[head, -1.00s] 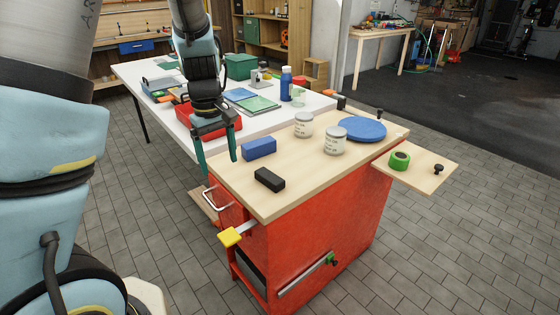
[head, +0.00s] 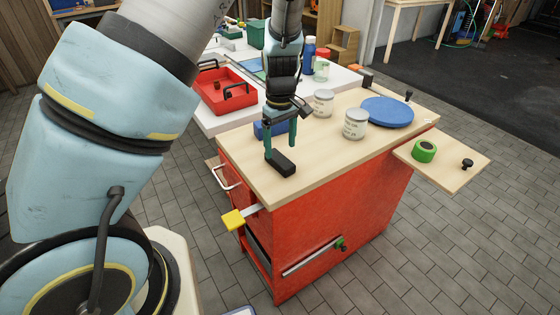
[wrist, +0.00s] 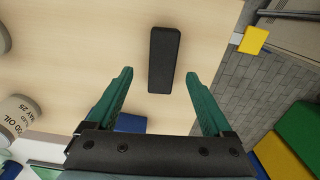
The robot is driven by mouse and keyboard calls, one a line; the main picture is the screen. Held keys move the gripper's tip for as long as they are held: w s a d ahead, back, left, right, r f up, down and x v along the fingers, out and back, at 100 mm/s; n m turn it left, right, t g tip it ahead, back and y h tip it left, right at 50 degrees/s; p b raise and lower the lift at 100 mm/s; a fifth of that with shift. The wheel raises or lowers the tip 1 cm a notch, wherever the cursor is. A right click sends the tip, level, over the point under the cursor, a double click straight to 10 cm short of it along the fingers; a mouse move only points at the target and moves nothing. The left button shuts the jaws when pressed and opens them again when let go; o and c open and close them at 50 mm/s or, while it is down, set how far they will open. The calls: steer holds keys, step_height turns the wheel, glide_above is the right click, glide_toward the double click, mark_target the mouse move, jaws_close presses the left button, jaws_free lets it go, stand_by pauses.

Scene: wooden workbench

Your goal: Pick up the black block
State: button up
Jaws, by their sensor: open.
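The black block (head: 283,164) lies on the light wooden top of the red workbench, near its front left edge. In the wrist view the black block (wrist: 163,60) lies lengthwise ahead of my fingers, roughly in line with the gap between them. My gripper (head: 281,150) is open and empty, its green fingers pointing down just above and behind the block. In the wrist view my gripper (wrist: 160,88) shows its fingers spread wider than the block. I cannot tell the exact height of the fingertips above the block.
A blue block (head: 268,130) lies just behind my gripper. Two labelled jars (head: 355,124) (head: 323,103) and a blue disc (head: 387,112) stand to the right. A green tape roll (head: 424,151) is on the side shelf. A red tray (head: 226,92) is on the white table behind.

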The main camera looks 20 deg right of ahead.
mark_target(279, 158)
steer(key=shift+s+a+f, duration=0.15)
steer(key=shift+f, duration=1.8)
jaws_close()
